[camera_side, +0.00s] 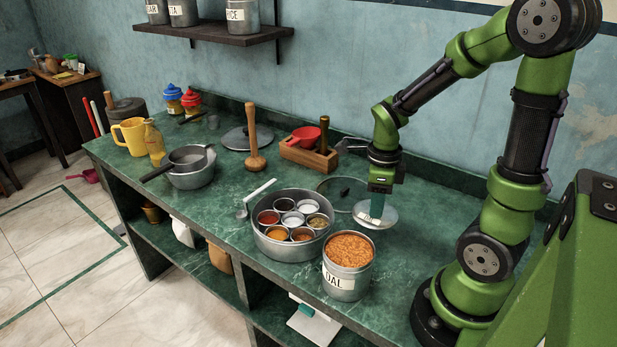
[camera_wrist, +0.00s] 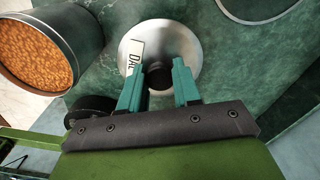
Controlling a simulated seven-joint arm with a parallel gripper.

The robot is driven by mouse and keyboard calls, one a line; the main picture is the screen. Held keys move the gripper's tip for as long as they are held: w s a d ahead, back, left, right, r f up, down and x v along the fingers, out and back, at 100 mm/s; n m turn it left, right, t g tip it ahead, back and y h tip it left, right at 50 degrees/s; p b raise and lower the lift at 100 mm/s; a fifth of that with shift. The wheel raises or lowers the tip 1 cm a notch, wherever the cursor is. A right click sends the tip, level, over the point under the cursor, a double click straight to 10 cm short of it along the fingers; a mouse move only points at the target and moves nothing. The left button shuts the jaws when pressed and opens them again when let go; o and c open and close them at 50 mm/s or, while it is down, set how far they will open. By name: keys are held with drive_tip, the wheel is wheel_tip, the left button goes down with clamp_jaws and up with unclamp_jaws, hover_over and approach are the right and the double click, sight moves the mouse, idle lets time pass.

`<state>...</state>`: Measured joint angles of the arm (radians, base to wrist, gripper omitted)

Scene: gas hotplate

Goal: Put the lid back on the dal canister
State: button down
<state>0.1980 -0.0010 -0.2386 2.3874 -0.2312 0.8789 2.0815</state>
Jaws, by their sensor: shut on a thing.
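The dal canister (camera_side: 347,277) stands open on the green counter, full of orange lentils (camera_side: 349,249), with a DAL label on its front. It also shows at the upper left of the wrist view (camera_wrist: 92,38). The round silver lid (camera_side: 388,217) is behind and to the right of the canister. In the wrist view the lid (camera_wrist: 184,38) carries a DAL label and a dark knob. My gripper (camera_side: 376,212) points down, its teal fingers (camera_wrist: 160,84) shut on the lid's knob. I cannot tell whether the lid touches the counter.
A round spice tin (camera_side: 262,243) with several small cups stands left of the canister. A glass lid (camera_side: 325,186) lies behind it. A wooden box (camera_side: 306,157) with a red scoop stands at the back wall. The counter's front edge (camera_side: 322,319) is close to the canister.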

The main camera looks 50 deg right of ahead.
drive_tip(key=s+a+r+n, duration=0.1)
drive_tip(key=a+r+n, duration=0.2)
drive_tip(key=a+r, duration=0.3)
drive_tip(key=s+a+r+n, duration=0.1)
drive_tip(key=a+r+n, duration=0.15)
drive_tip(key=a, duration=0.55)
drive_tip(key=shift+w+a+f, duration=0.1)
drive_tip(key=shift+w+f, duration=0.05)
drive_tip(key=shift+f, duration=1.2)
drive_tip(key=shift+w+a+f, duration=0.1)
drive_tip(key=shift+f, duration=1.25)
drive_tip(key=shift+f, duration=0.15)
drive_tip(key=c, duration=0.7)
unclamp_jaws()
drive_tip(key=shift+o, duration=0.4)
drive_tip(key=o, duration=0.4)
